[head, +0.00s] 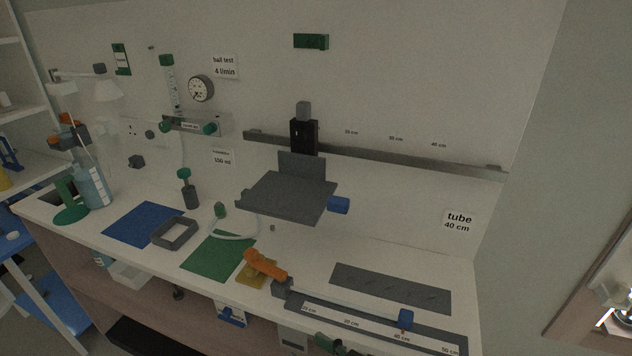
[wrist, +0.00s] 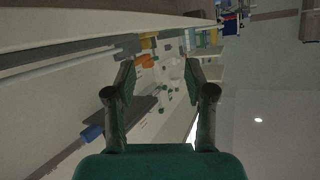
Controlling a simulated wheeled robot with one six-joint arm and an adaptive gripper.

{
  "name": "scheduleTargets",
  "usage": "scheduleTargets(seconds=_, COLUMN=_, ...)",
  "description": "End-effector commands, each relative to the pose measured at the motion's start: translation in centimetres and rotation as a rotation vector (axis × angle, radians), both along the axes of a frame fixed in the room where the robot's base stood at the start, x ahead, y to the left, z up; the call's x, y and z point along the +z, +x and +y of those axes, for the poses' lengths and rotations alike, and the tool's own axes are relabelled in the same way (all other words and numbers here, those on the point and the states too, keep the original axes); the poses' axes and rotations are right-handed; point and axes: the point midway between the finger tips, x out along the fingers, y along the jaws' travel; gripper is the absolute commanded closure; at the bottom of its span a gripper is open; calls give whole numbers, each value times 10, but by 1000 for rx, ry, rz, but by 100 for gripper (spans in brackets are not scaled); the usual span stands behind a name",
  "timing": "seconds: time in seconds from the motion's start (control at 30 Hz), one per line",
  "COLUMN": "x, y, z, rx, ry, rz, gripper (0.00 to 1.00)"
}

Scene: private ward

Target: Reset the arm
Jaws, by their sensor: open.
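My gripper (wrist: 160,82) shows in the wrist view with its two dark green fingers spread apart. Nothing is between the fingers. The wrist view is turned, with the bench and wall panel at left and a plain pale surface at lower right. The bench (head: 330,245) runs across the head view below a pale back panel (head: 400,90).
A grey shelf plate (head: 285,198) with a blue knob (head: 338,205) juts from the panel rail. An orange-handled piece (head: 265,263) and a long ruler strip (head: 375,325) lie on the bench. A green stand with a bottle (head: 95,187) is at left.

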Motion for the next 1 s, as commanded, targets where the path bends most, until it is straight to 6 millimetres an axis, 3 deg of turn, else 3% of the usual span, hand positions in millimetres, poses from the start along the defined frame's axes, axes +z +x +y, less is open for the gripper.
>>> scheduleTargets(seconds=0.2, x=-52, y=-24, z=-40, rx=-198, ry=31, rz=42, gripper=46)
scheduleTargets(seconds=0.5, x=-101, y=-76, z=-97, rx=-438, ry=33, rz=46, gripper=46)
scheduleTargets(seconds=0.73, x=-122, y=-130, z=-136, rx=-584, ry=6, rz=20, gripper=46)
scheduleTargets(seconds=1.0, x=-126, y=-201, z=-170, rx=-702, ry=-41, rz=-31, gripper=46)
